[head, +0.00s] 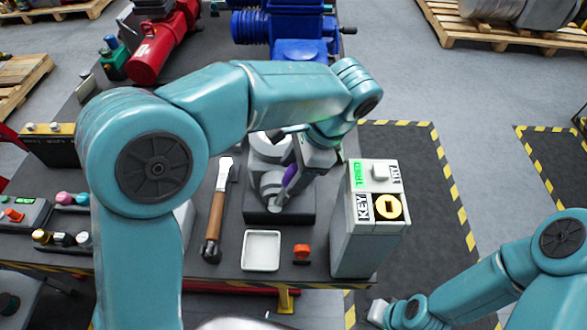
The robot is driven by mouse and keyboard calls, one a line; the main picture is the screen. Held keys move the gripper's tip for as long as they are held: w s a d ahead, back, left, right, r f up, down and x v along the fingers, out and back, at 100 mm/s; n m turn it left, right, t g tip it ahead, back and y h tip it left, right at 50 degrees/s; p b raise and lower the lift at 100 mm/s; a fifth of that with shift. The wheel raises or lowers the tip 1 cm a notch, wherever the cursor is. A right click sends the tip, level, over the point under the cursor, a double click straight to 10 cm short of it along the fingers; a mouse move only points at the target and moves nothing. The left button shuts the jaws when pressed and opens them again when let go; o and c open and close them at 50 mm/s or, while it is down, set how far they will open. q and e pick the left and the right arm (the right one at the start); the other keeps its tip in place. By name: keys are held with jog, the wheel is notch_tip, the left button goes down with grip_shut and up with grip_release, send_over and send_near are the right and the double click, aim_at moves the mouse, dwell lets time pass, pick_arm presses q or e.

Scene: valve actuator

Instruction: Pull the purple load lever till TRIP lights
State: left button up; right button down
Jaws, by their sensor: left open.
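The purple load lever (290,177) is a small purple piece at the grey valve actuator (268,182) in the middle of the bench, partly hidden by my left gripper. My left gripper (296,178) is open and points down at the lever; I cannot tell whether its fingers touch it. No TRIP lamp can be made out.
A white tray (261,251) and a small orange item (301,252) are in front. Blue (283,30) and red (160,45) machines stand behind. Coloured buttons (65,198) are at the left.

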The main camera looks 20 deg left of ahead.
pick_arm(q)
jog(key=shift+a+f, duration=0.2)
jog(key=shift+f, duration=0.05)
jog(key=shift+d, duration=0.2)
jog(key=shift+a, duration=0.1)
grip_shut()
jog(key=s+a+t+h+b, duration=0.1)
jog(key=s+a+h+b, duration=0.1)
jog(key=a+h+b, duration=0.3)
jog(key=shift+s+a+t+h, duration=0.15)
jog(key=shift+a+t+h, duration=0.25)
jog(key=shift+a+h, duration=0.85)
jog(key=shift+a+y, duration=0.35)
jog(key=shift+a, duration=0.05)
grip_release()
